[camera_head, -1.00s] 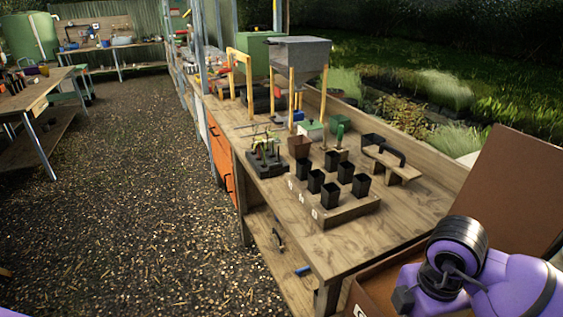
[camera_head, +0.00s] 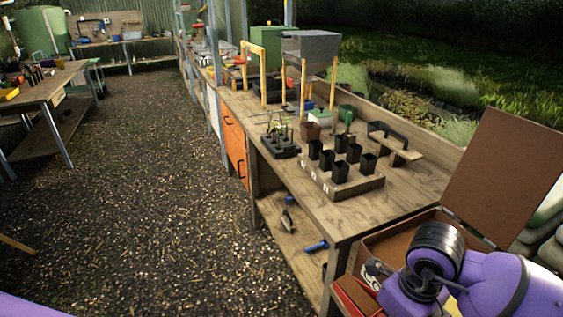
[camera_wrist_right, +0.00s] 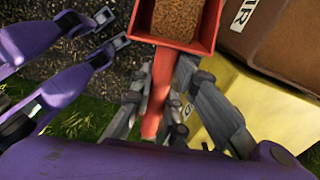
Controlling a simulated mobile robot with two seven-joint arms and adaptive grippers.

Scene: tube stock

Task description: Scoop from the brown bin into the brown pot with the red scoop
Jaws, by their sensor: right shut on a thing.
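The red scoop (camera_wrist_right: 158,95) holds brown granular material in its tray, seen in the right wrist view. My right gripper (camera_wrist_right: 160,115) is shut on its handle. In the head view a red part of the scoop (camera_head: 362,294) shows at the bottom, left of my purple right arm. The brown bin (camera_head: 385,247) stands at the bottom right with its lid raised; my arm hides part of it. In the right wrist view the bin's labelled brown side (camera_wrist_right: 285,38) lies right of the scoop. The brown pot (camera_head: 311,130) stands upright on the bench, far from the scoop.
A wooden tray (camera_head: 352,190) with several black pots stands on the bench before the brown pot. A dark tray of seedlings (camera_head: 283,148) is to its left. Gravel floor is clear left of the bench.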

